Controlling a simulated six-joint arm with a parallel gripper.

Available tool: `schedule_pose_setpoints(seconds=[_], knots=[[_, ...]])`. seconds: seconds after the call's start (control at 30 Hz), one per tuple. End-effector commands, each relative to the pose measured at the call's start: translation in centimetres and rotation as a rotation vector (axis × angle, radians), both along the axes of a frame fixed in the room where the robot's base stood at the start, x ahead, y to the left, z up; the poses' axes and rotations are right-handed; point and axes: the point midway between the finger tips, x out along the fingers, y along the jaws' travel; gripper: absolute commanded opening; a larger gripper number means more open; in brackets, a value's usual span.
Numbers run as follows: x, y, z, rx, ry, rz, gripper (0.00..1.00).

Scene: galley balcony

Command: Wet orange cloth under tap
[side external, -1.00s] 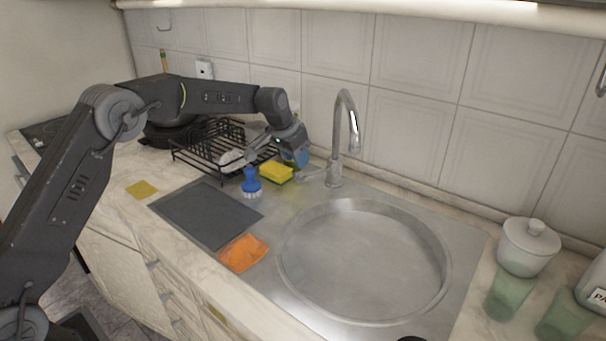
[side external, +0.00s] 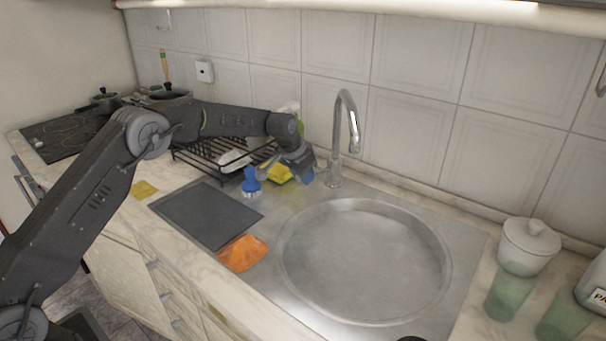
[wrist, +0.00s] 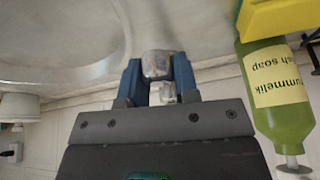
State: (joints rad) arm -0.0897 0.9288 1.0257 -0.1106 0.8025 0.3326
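The orange cloth (side external: 243,254) lies crumpled on the counter's front edge, left of the round sink (side external: 365,262). The chrome tap (side external: 346,120) stands behind the sink, and no water shows from its spout. My gripper (side external: 306,178) is low beside the tap's base, just left of it, far from the cloth. In the wrist view, the blue fingertips (wrist: 159,80) stand apart with a shiny metal part of the tap (wrist: 157,64) between them. Whether they press on it cannot be told. The cloth is not in the wrist view.
A black dish rack (side external: 205,160) stands behind. A dark mat (side external: 207,215) lies left of the sink.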

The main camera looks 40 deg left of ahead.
Motion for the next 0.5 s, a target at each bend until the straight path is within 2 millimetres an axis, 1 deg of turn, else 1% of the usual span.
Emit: schedule_pose_setpoints(seconds=[0.03,0.2,0.5], knots=[[-0.02,-0.07,0.02,-0.001,0.0,0.0,0.15],[-0.03,-0.09,0.03,0.0,0.001,-0.001,0.0],[0.12,-0.14,0.15,0.0,0.011,-0.003,0.0]])
